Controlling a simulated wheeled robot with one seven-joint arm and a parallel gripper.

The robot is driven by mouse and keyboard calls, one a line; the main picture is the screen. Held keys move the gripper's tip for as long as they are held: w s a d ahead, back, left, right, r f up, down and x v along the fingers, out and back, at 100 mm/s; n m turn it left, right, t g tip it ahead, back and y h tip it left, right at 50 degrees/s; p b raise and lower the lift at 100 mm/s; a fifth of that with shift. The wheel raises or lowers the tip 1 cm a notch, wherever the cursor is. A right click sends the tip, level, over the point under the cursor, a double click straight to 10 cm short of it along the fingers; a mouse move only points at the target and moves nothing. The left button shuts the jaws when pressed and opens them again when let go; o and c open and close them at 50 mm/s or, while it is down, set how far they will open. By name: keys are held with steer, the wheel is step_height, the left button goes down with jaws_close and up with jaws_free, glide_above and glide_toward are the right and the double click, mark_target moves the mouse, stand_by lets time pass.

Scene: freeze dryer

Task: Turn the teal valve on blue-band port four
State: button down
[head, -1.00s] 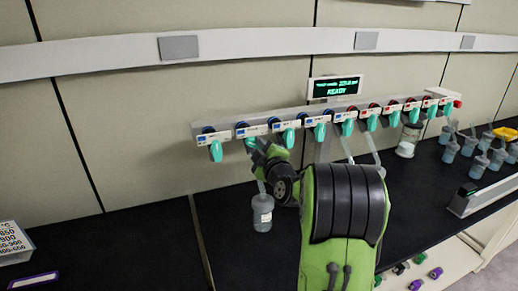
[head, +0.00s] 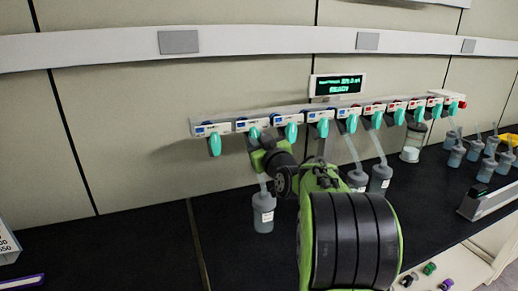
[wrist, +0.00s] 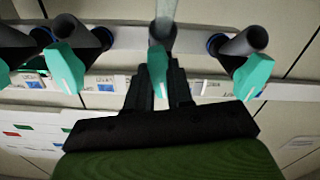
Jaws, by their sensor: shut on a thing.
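The teal valve (head: 254,133) second from the left on the port rail is at my gripper (head: 257,146), which partly covers it in the head view. In the wrist view the same teal valve (wrist: 157,72) stands between the two dark fingers of my gripper (wrist: 159,85), which are shut on it. Its port label carries a blue band, but the number is too small to read. A grey flask (head: 263,212) hangs on a tube below this port.
Other teal valves stand close on both sides, one to the left (head: 215,146) and one to the right (head: 291,132). A display (head: 337,86) stands above the rail. More flasks (head: 380,179) hang to the right.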

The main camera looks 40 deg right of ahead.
steer(key=shift+a+f+m+b, duration=0.15)
steer(key=shift+m+b, duration=0.3)
steer(key=shift+m, duration=0.75)
steer(key=c, duration=1)
jaws_free()
steer(key=b+v, duration=0.2)
steer(key=v, duration=1.3)
steer(key=shift+s, duration=0.35)
steer(key=shift+a, duration=0.1)
